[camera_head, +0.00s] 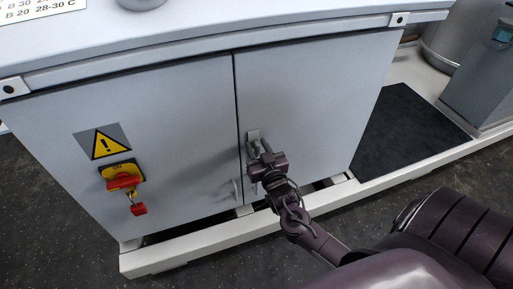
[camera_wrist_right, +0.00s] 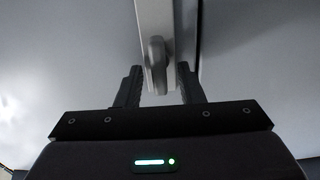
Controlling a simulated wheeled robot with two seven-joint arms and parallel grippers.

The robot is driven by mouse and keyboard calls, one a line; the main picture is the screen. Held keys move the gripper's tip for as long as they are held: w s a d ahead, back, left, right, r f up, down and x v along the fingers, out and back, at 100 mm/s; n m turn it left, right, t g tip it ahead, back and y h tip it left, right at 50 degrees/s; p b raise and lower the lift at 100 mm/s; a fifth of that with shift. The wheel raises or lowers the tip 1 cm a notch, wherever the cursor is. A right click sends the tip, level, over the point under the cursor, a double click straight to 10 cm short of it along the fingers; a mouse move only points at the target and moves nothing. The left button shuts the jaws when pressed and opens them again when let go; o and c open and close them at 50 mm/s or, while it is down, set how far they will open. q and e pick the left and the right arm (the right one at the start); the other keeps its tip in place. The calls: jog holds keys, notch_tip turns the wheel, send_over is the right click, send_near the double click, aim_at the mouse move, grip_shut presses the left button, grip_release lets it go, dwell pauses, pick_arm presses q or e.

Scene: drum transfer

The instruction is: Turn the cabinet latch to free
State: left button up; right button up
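The cabinet (camera_head: 165,150) is grey with two doors, and both look shut. The latch (camera_head: 253,136) is a small metal fitting on the right door beside the seam. My right gripper (camera_head: 264,150) is at the latch and hides part of it. In the right wrist view the latch handle (camera_wrist_right: 157,62) hangs between the two fingers of my right gripper (camera_wrist_right: 158,84). The fingers stand apart, with a visible gap on each side of the handle. Whether the tips touch the latch plate, I cannot tell. My left gripper is not in view.
A red and yellow switch (camera_head: 123,178) with a hanging red lock sits on the left door, under a yellow warning sign (camera_head: 106,143). A pale frame rail (camera_head: 190,244) runs along the floor. A dark mat (camera_head: 405,130) and a grey box (camera_head: 482,85) are at right.

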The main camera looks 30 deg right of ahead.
jog(key=shift+w+d, duration=0.1)
jog(key=shift+w, duration=0.2)
grip_shut()
